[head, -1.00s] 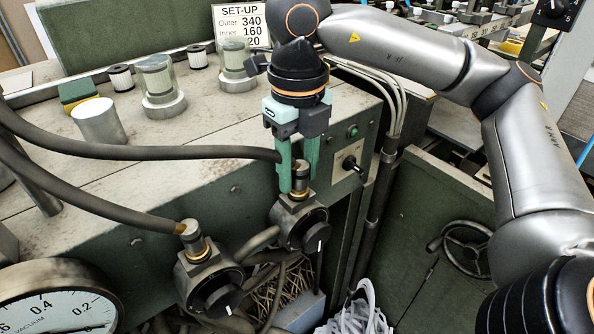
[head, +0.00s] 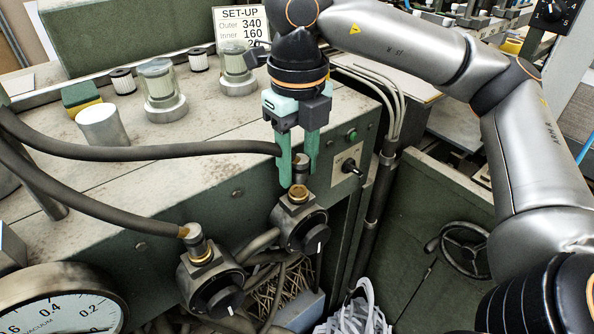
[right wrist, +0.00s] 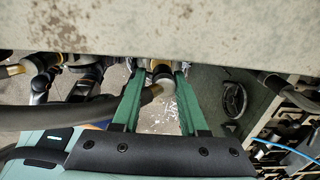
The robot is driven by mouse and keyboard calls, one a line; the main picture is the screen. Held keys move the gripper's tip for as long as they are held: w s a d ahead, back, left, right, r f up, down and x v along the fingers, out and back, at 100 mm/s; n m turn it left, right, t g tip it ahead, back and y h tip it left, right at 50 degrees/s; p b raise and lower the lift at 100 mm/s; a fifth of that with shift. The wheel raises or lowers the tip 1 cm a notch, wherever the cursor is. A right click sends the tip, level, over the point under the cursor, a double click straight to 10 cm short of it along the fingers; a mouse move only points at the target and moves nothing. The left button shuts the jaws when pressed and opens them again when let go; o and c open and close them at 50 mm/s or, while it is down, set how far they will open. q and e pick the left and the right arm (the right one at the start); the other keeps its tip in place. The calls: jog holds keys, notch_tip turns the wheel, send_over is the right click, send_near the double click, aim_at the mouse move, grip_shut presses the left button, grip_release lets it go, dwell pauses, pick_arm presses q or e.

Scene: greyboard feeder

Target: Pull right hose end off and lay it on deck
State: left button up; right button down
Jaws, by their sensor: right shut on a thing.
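My right gripper (head: 299,172) is shut on the right hose end (head: 301,162), a metal cuff on a dark hose (head: 150,153) that runs in from the left. The cuff sits above the right valve's brass port (head: 298,195), which now shows below it; the fingers partly hide the gap. In the right wrist view the green fingers (right wrist: 160,98) stand either side of the hose end (right wrist: 155,92). The deck (head: 215,118) is the worn, pale cabinet top behind and left of the gripper. My left gripper is out of view.
A second hose (head: 95,210) is fitted on the left valve (head: 208,278). A metal cylinder (head: 101,126), a glass filter jar (head: 160,85) and another jar (head: 236,68) stand on the deck. A vacuum gauge (head: 60,300) is at lower left. The deck's front middle is clear.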

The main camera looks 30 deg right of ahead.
aim_at(297, 155)
jog(key=shift+r+p, duration=1.4)
jog(key=shift+r, duration=0.65)
